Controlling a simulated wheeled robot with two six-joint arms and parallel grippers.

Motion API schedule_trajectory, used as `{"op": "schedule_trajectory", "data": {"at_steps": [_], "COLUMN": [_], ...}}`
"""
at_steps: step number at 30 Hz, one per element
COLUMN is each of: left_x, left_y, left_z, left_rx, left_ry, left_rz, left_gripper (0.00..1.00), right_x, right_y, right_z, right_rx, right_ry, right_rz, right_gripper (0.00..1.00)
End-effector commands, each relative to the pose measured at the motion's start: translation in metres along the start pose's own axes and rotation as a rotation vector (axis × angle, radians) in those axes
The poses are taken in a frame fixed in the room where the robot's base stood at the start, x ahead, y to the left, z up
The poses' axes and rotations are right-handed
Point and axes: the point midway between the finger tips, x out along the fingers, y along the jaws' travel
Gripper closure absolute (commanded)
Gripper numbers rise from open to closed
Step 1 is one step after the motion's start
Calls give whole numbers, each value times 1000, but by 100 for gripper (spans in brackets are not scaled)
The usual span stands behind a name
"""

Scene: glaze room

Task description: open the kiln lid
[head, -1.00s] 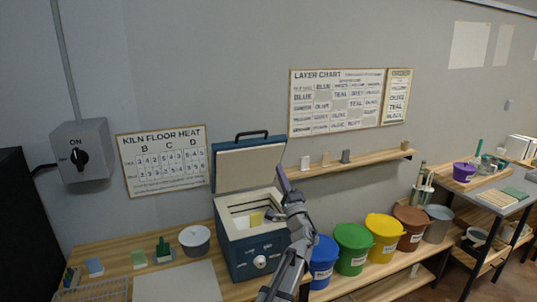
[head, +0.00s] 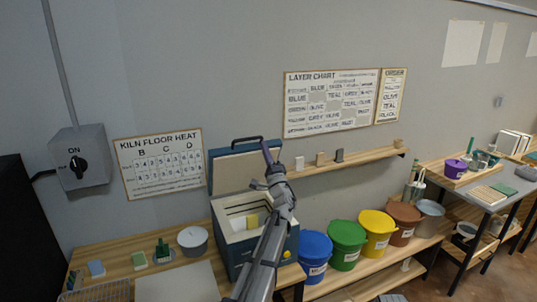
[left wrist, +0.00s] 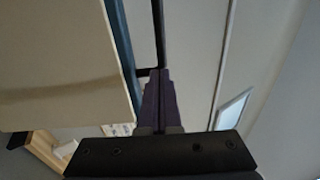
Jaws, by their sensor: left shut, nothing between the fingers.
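The blue kiln (head: 231,249) stands on the wooden bench. Its lid (head: 236,170) is raised, with the pale inner face toward me and the chamber uncovered. The lid's black handle (head: 247,139) is at its upper edge. My left gripper (head: 267,151) is shut and empty at the lid's upper right, and its arm hides part of the kiln's right side. In the left wrist view, the purple fingers (left wrist: 159,92) are together beside the lid's blue edge (left wrist: 122,50) and close to the black handle bar (left wrist: 159,35). Contact is unclear. My right gripper is out of view.
A yellow block (head: 252,221) is inside the kiln chamber. A grey pot (head: 193,240) stands left of the kiln. A wall shelf (head: 352,160) with small tiles is to the right, above several coloured buckets (head: 347,243). A switch box (head: 79,158) is on the left wall.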

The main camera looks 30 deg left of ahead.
Motion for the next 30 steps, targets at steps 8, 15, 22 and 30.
{"op": "schedule_trajectory", "data": {"at_steps": [8,15,22,30], "left_x": [13,12,32,74], "left_y": [0,0,-5,-1], "left_z": [0,0,1,2], "left_rx": [1,1,0,-5], "left_ry": [1,1,-2,-2], "left_rz": [0,0,42,167], "left_gripper": [100,100,100,100], "right_x": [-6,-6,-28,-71], "right_y": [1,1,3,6], "right_z": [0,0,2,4], "right_rx": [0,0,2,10], "right_ry": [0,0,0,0], "right_rz": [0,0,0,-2], "right_gripper": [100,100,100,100]}}
